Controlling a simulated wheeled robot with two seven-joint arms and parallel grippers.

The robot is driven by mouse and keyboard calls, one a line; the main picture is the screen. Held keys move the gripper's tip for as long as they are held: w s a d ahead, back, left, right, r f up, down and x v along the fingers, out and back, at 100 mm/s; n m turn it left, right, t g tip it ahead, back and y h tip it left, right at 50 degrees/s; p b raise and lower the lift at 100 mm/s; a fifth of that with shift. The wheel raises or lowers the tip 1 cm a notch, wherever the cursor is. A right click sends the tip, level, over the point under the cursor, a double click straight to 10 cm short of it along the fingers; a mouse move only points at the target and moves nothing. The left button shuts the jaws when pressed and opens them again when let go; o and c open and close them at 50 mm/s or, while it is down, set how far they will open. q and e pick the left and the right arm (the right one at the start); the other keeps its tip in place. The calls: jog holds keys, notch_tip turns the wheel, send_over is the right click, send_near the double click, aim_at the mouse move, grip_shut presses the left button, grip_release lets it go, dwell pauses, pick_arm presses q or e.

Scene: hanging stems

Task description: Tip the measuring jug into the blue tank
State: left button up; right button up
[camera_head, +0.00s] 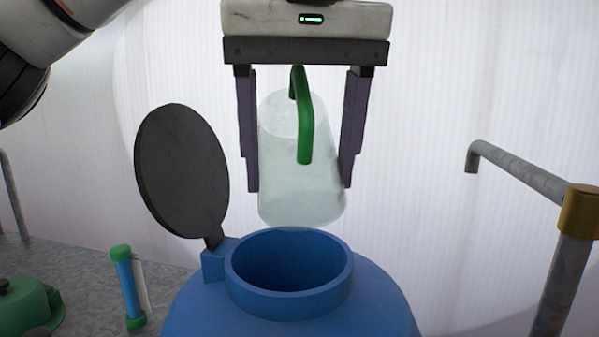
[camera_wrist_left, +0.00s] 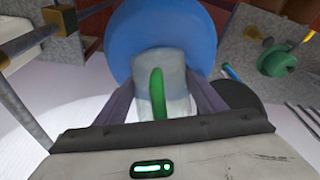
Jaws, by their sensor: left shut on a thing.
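The measuring jug (camera_head: 283,190) is translucent and pale with a green handle (camera_head: 305,130). My left gripper (camera_head: 300,185) is shut on the jug, one finger on each side of its body. The jug is held a little tilted above the blue tank (camera_head: 385,305). The tank's round mouth is open, and its dark lid (camera_head: 182,170) stands raised at the left. In the left wrist view the jug (camera_wrist_left: 165,68) lies in front of the blue tank (camera_wrist_left: 135,45) and covers its mouth. I cannot tell whether the jug holds liquid. My right gripper is in neither view.
A blue tube with green ends (camera_head: 127,285) stands left of the tank. A green object (camera_head: 22,305) sits at the lower left. A grey rail (camera_head: 525,175) with a brass-coloured joint (camera_head: 580,210) rises at the right. A pale ribbed wall fills the back.

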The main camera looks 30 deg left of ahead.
pick_arm(q)
jog(key=shift+s+d+t+y, duration=0.15)
jog(key=shift+t+y, duration=0.25)
jog(key=shift+t, duration=0.2)
jog(key=shift+r, duration=0.15)
jog(key=shift+f+t+b, duration=0.25)
jog(key=shift+t+b, duration=0.15)
jog(key=shift+b, duration=0.05)
jog(key=b, duration=0.1)
jog(key=t+y+b, duration=0.1)
jog(key=f+t+y, duration=0.1)
jog(key=shift+w+a+b, duration=0.25)
jog(key=shift+w+b, duration=0.05)
jog(key=shift+b, duration=0.1)
jog(key=shift+w+a+t+y+b, duration=0.15)
jog(key=shift+t+y+b, duration=0.15)
jog(key=shift+t+b, duration=0.25)
jog(key=shift+r, duration=0.15)
